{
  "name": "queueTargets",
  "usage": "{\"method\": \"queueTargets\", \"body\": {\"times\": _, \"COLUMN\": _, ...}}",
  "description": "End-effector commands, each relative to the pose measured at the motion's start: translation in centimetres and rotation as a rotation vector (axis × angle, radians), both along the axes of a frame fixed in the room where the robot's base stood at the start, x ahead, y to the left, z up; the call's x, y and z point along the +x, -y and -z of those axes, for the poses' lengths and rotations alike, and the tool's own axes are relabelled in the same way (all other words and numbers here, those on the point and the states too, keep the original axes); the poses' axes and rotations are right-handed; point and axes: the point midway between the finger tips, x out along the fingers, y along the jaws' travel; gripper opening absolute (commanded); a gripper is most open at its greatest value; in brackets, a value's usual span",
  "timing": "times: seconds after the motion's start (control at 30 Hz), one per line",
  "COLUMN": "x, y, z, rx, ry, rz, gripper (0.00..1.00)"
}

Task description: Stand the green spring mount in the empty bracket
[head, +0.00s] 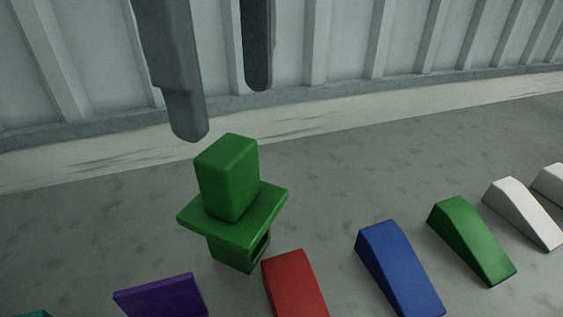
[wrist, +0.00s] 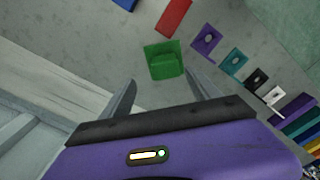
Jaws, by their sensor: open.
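A green piece (head: 226,180) stands in the head view: an upright block above a wide flat plate, with a hollow lower part on the floor. I cannot tell whether it is one part or the spring mount seated in a bracket. In the wrist view the green piece (wrist: 163,60) lies just beyond and between my fingers. My gripper (head: 224,108) is open and empty above the block, apart from it; its fingers also show in the wrist view (wrist: 160,88). Purple (wrist: 206,40), teal (wrist: 233,62), black (wrist: 257,80) and white (wrist: 275,97) plates with light round centres stand in a row.
Red (head: 295,285), blue (head: 398,268), green (head: 472,240) and white (head: 522,212) wedges stand right of the green piece. A purple plate (head: 160,296) is at its front left. A ribbed wall (head: 330,45) with a pale ledge runs behind. Bare floor lies between.

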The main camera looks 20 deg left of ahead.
Motion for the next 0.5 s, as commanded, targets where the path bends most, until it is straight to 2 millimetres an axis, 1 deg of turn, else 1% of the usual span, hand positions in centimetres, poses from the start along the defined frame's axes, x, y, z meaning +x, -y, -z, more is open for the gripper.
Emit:
{"method": "queueTargets", "body": {"times": 0.07, "x": -0.6, "y": 0.2, "z": 0.2, "rx": -0.011, "ry": -0.023, "rz": -0.002, "gripper": 0.71}}
{"method": "queueTargets", "body": {"times": 0.13, "x": -0.6, "y": 0.4, "z": 0.7, "rx": -0.019, "ry": -0.024, "rz": 0.008, "gripper": 0.71}}
{"method": "queueTargets", "body": {"times": 0.43, "x": -0.6, "y": 0.2, "z": 3.5, "rx": -0.018, "ry": -0.019, "rz": 0.011, "gripper": 0.71}}
{"method": "queueTargets", "body": {"times": 0.5, "x": -0.6, "y": 0.0, "z": 4.5, "rx": -0.018, "ry": -0.019, "rz": 0.011, "gripper": 0.71}}
